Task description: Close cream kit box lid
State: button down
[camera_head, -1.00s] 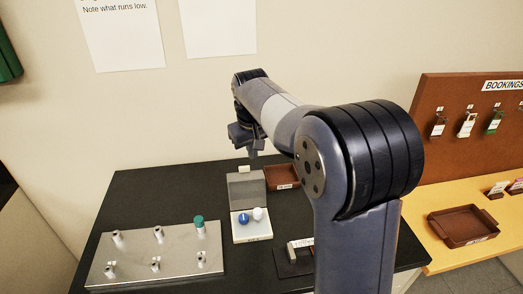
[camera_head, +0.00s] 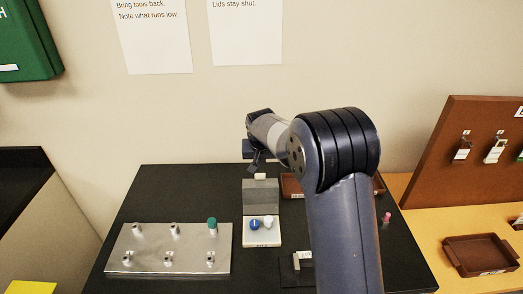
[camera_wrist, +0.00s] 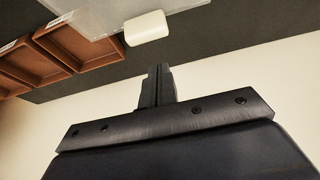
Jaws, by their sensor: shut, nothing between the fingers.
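The cream kit box (camera_head: 262,241) stands open on the black table in the head view, with a blue ball-topped piece (camera_head: 254,225) and a white one (camera_head: 268,221) in it. Its grey lid (camera_head: 261,198) stands up at the back edge, with a cream tab (camera_head: 260,176) on top. My gripper (camera_head: 255,167) is shut and empty, by the tab at the lid's top; the head view does not show whether they touch. In the wrist view, the closed fingers (camera_wrist: 157,72) point toward the tab (camera_wrist: 146,28) with a visible gap in the picture. The lid (camera_wrist: 97,14) looks pale there.
A metal plate with posts (camera_head: 170,250) and a green-capped piece (camera_head: 212,224) lies left of the box. A brown tray (camera_head: 291,187) sits just right of the lid, partly behind my arm. A small stand (camera_head: 298,265) is at front right.

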jog(key=s, duration=0.1)
jog(key=s+p, duration=0.1)
jog(key=s, duration=0.1)
jog(key=shift+s+r, duration=0.25)
jog(key=shift+s, duration=0.05)
jog(key=shift+f+b, duration=0.1)
jog(key=shift+b, duration=0.25)
